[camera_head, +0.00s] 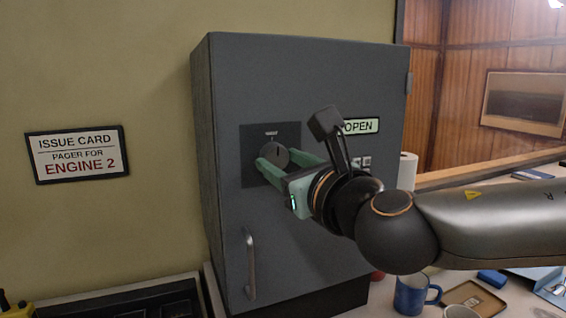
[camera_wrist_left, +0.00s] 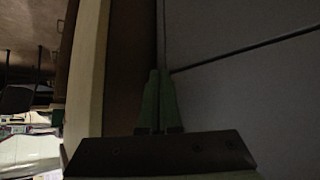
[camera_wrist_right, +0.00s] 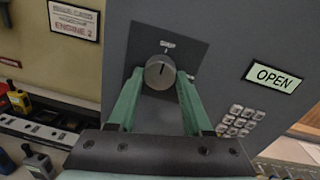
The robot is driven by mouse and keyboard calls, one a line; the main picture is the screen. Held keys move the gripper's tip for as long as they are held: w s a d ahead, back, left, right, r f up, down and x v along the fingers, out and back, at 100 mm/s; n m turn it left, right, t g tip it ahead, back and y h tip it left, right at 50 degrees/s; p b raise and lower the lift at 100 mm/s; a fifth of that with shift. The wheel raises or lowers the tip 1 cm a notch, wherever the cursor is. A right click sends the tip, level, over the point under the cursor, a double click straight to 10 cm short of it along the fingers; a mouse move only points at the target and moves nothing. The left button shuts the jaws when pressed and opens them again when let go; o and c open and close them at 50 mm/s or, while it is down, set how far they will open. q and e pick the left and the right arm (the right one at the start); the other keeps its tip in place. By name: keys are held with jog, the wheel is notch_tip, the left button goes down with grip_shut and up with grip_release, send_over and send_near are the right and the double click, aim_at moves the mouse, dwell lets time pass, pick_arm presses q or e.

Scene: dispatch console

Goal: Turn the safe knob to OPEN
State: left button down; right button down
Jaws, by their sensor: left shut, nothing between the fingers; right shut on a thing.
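The grey safe (camera_head: 300,75) has a round metal knob (camera_head: 275,152) on a dark square plate, also seen in the right wrist view (camera_wrist_right: 160,72). My right gripper (camera_head: 280,158) is shut on the knob, with one green finger on each side. A dark pointer line on the knob's face points roughly up toward a small label above it. The OPEN sign (camera_wrist_right: 273,76) is lit pale green, right of the knob, and partly hidden in the head view (camera_head: 361,126). My left gripper (camera_wrist_left: 158,75) is shut and empty in the left wrist view, outside the head view.
A keypad (camera_wrist_right: 240,121) is under the OPEN sign. The safe's handle (camera_head: 250,266) is lower left. An ISSUE CARD sign (camera_head: 77,154) hangs on the wall. A blue mug (camera_head: 413,294) and a brown tray (camera_head: 473,298) stand at lower right.

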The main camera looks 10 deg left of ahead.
jog(key=shift+m, duration=0.3)
jog(key=m+b, duration=0.1)
jog(key=m, duration=0.2)
jog(key=shift+f+m, duration=0.15)
jog(key=shift+m, duration=0.15)
jog(key=m+b, duration=0.1)
jog(key=m, duration=0.4)
jog(key=shift+a+m+t, duration=0.1)
jog(key=shift+m+t, duration=0.2)
jog(key=m+b, duration=0.1)
jog(key=m, duration=0.3)
jog(key=shift+s+m+b, duration=0.1)
jog(key=shift+m+b, duration=0.2)
jog(key=shift+b, duration=0.05)
jog(key=shift+m+b, duration=0.35)
jog(key=shift+m, duration=1.65)
jog(key=shift+t, duration=0.3)
jog(key=shift+c, duration=1.6)
grip_release()
